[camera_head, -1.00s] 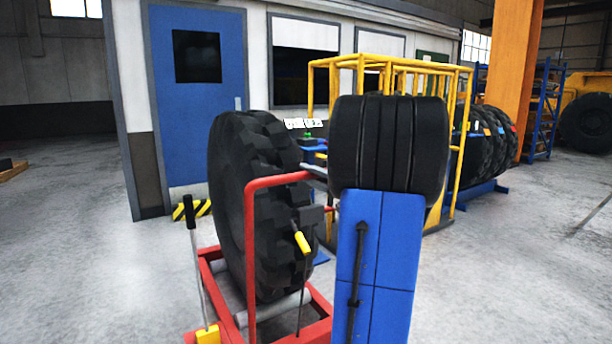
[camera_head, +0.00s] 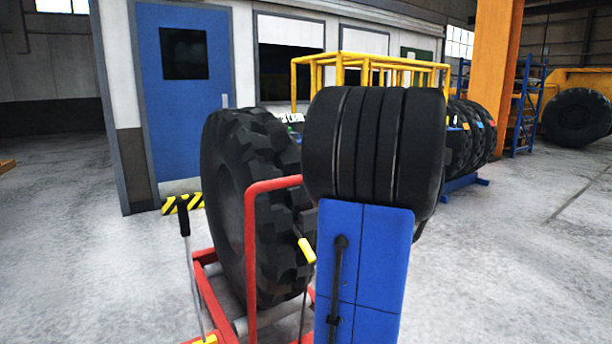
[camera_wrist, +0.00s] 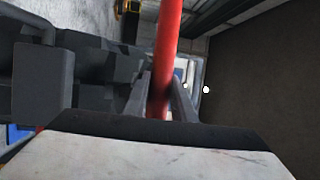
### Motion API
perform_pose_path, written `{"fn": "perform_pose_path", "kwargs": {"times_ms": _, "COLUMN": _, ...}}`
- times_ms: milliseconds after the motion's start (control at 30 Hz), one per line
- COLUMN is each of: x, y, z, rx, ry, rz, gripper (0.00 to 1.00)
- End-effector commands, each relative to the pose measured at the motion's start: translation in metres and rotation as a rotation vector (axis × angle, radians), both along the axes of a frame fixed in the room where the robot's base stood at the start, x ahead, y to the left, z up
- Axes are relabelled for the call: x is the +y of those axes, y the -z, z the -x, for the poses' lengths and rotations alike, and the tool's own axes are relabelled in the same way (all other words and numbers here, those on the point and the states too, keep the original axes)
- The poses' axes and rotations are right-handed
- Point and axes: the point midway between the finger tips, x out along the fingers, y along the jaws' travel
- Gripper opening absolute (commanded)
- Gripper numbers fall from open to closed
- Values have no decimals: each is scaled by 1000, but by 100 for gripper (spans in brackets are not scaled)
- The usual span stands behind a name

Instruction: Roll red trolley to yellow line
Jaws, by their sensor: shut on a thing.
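The red trolley (camera_head: 252,262) stands left of centre in the head view, carrying a large lugged black tyre (camera_head: 228,185) upright on its frame. Its red tubular handle (camera_head: 272,186) runs toward the right and passes behind dark parts at centre. In the wrist view my gripper (camera_wrist: 160,92) is shut around a red bar (camera_wrist: 168,35), one finger on each side. The bar appears to be the trolley's handle. In the head view the gripper is hidden. No yellow line on the floor shows in either view.
A blue door (camera_head: 182,90) stands behind at left, with a yellow-and-black striped piece (camera_head: 182,203) near its foot. A yellow cage frame (camera_head: 372,68) and several tyres (camera_head: 470,135) stand behind at right, near an orange pillar (camera_head: 497,70). Open floor (camera_head: 530,260) lies right; more lies left.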

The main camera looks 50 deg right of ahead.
Motion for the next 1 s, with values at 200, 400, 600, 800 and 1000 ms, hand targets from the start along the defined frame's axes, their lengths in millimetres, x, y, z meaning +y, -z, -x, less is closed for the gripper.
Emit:
{"fn": "perform_pose_path", "kwargs": {"times_ms": 200, "x": 5, "y": -11, "z": 27, "rx": -18, "ry": 6, "rz": 13, "gripper": 0}}
{"fn": "perform_pose_path", "kwargs": {"times_ms": 400, "x": 9, "y": -10, "z": 43, "rx": -16, "ry": 4, "rz": 12, "gripper": 0}}
{"fn": "perform_pose_path", "kwargs": {"times_ms": 600, "x": 11, "y": -10, "z": 51, "rx": -16, "ry": 3, "rz": 12, "gripper": 0}}
{"fn": "perform_pose_path", "kwargs": {"times_ms": 800, "x": 12, "y": -10, "z": 53, "rx": -17, "ry": 1, "rz": 11, "gripper": 0}}
{"fn": "perform_pose_path", "kwargs": {"times_ms": 1000, "x": 12, "y": -10, "z": 52, "rx": -17, "ry": 0, "rz": 12, "gripper": 0}}
